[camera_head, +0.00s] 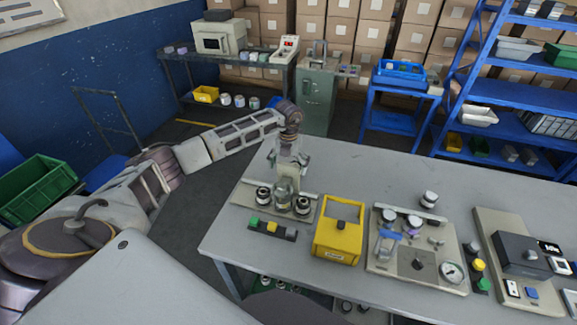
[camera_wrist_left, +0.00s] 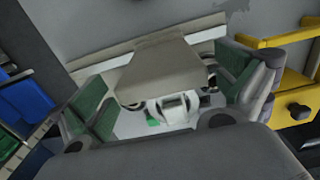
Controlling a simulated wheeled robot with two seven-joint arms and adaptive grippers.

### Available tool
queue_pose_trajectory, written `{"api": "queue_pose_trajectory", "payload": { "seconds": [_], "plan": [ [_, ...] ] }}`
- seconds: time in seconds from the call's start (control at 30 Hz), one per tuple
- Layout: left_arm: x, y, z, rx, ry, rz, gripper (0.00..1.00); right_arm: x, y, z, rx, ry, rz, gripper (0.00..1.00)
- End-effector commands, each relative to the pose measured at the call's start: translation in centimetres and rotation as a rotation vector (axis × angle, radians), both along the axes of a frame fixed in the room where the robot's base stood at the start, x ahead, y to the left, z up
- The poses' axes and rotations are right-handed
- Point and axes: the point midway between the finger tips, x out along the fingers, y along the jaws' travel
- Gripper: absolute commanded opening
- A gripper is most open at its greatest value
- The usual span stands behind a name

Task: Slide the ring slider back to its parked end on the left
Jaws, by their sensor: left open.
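The flow wrapper station stands at the left end of the grey table, on a pale baseplate (camera_head: 243,194). It has a dark-and-white roller on the left (camera_head: 263,195), another on the right (camera_head: 302,205) and a glassy cylinder (camera_head: 283,194) between them. My left gripper (camera_head: 288,163) is over the station and points down. In the left wrist view its green-padded fingers (camera_wrist_left: 165,92) are spread apart. A beige block (camera_wrist_left: 158,66) lies between them, with a gap on each side. I cannot tell for sure which part is the ring slider; the gripper hides part of the station. My right gripper is not in view.
A row of green, yellow and dark buttons (camera_head: 272,229) sits in front of the station. A yellow box (camera_head: 338,240) stands close to its right. A gauge panel (camera_head: 415,262) lies farther right. The table behind these is mostly clear.

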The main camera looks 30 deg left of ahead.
Motion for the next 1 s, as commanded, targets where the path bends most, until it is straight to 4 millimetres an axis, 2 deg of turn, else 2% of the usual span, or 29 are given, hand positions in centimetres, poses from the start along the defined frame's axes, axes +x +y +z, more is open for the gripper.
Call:
{"api": "queue_pose_trajectory", "payload": {
  "seconds": [0.2,0.6,0.7,1.0],
  "plan": [
    [0.00,0.00,-0.01,0.000,0.000,0.000,0.99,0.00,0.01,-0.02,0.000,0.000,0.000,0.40],
    [0.00,0.00,0.03,0.000,0.000,0.000,0.47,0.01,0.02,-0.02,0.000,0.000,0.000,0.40],
    [0.01,0.01,0.04,0.000,0.000,0.000,0.37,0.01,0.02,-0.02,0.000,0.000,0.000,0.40],
    [-0.20,0.96,0.04,0.001,-0.001,0.002,0.37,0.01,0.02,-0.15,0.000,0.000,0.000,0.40]
  ]
}}
